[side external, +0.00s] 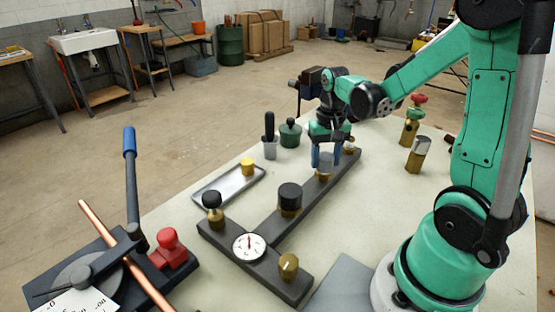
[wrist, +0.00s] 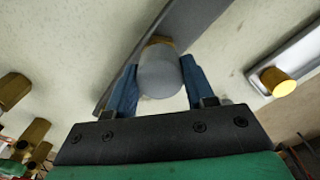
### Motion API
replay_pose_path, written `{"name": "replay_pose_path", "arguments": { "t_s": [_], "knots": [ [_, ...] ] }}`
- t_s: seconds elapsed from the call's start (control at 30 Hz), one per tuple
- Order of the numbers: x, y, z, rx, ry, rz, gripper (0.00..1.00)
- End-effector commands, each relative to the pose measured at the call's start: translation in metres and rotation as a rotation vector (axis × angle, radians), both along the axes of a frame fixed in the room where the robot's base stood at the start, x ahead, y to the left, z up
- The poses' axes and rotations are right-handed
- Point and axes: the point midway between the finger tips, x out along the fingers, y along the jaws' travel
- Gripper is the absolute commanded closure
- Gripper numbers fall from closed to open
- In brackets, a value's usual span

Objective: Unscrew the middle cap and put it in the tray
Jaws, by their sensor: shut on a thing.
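The dark manifold bar (side external: 316,197) runs diagonally across the table. The metal tray (side external: 217,199) lies left of the bar and holds a yellow brass cap (side external: 247,167).
A round gauge (side external: 249,247), a black-knobbed valve (side external: 213,209) and a brass knob (side external: 288,266) stand on the front crossbar. A lever bender (side external: 131,190) is front left.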

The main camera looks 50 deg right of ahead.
Motion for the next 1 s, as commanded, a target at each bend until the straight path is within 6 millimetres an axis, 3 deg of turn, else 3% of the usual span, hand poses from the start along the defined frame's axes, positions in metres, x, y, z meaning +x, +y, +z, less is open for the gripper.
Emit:
{"name": "replay_pose_path", "arguments": {
  "t_s": [0.13, 1.0],
  "knots": [
    [0.000, 0.000, 0.000, 0.000, 0.000, 0.264, 1.00],
    [0.000, 0.000, 0.042, 0.000, 0.000, 0.245, 1.00]
  ]
}}
